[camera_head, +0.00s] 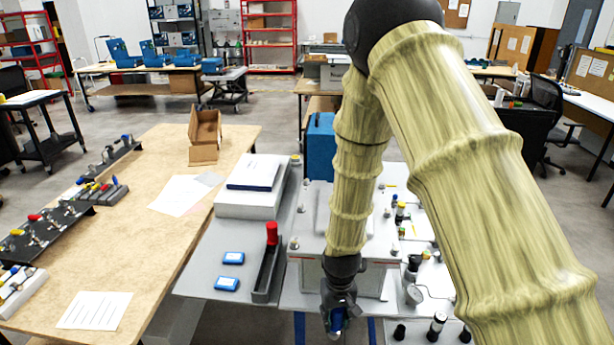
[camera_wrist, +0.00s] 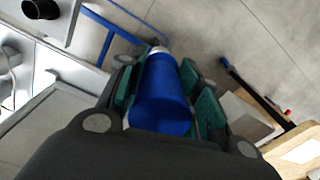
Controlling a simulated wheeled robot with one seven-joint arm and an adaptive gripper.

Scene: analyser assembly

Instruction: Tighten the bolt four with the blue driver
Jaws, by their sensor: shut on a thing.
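My gripper (camera_head: 338,322) hangs low in the middle of the head view, in front of the near edge of the analyser unit. It is shut on the blue driver (camera_wrist: 162,95), whose thick blue handle lies between the teal finger pads in the wrist view. A small blue part of the driver (camera_head: 336,319) shows in the head view. The driver's far end points toward the floor and a blue frame bar in the wrist view. The analyser's grey top plate (camera_head: 308,222) has bolt heads at its left side, one at the near left corner (camera_head: 294,243). I cannot tell which is bolt four.
Gauges and black knobs (camera_head: 413,294) stand at the right. A wooden table (camera_head: 150,235) with parts is at the left.

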